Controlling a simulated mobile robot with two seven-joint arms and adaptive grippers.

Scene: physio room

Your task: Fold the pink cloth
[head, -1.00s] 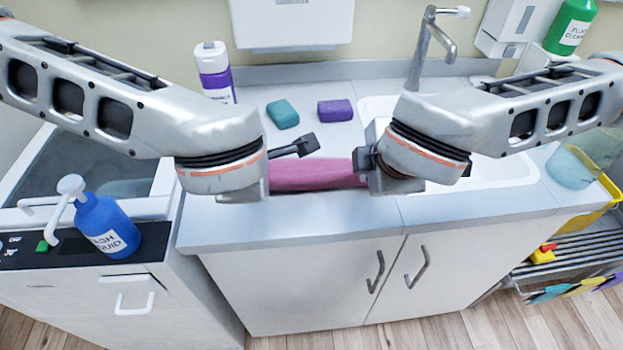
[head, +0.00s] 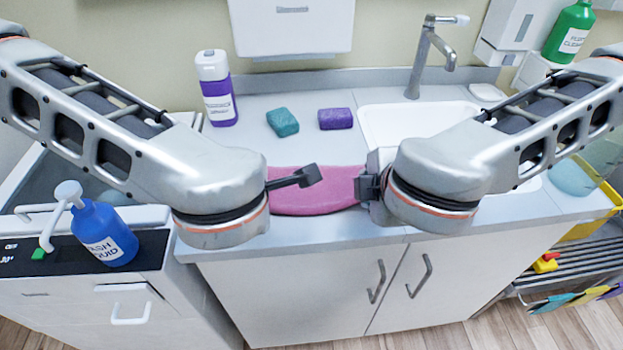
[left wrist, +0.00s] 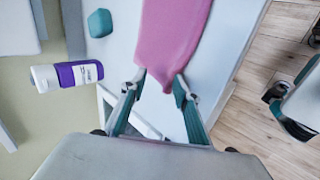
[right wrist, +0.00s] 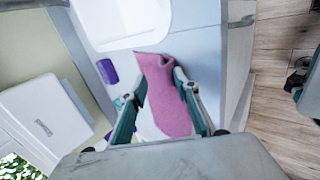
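The pink cloth (head: 335,187) lies on the counter in front of the sink, between my two grippers. My left gripper (head: 300,177) is at its left end, and one dark finger shows over the cloth. In the left wrist view the fingers (left wrist: 158,84) are apart, with the narrowed end of the cloth (left wrist: 172,35) between them. My right gripper (head: 366,187) is at the cloth's right end. In the right wrist view its fingers (right wrist: 160,82) are apart on either side of the cloth (right wrist: 165,105). My wrists hide parts of both ends in the head view.
A teal block (head: 283,122) and a purple block (head: 335,119) lie behind the cloth. A purple-and-white bottle (head: 217,90) stands at the back left. The sink (head: 405,122) and tap (head: 428,60) are at the right. A blue soap bottle (head: 103,235) stands at the left.

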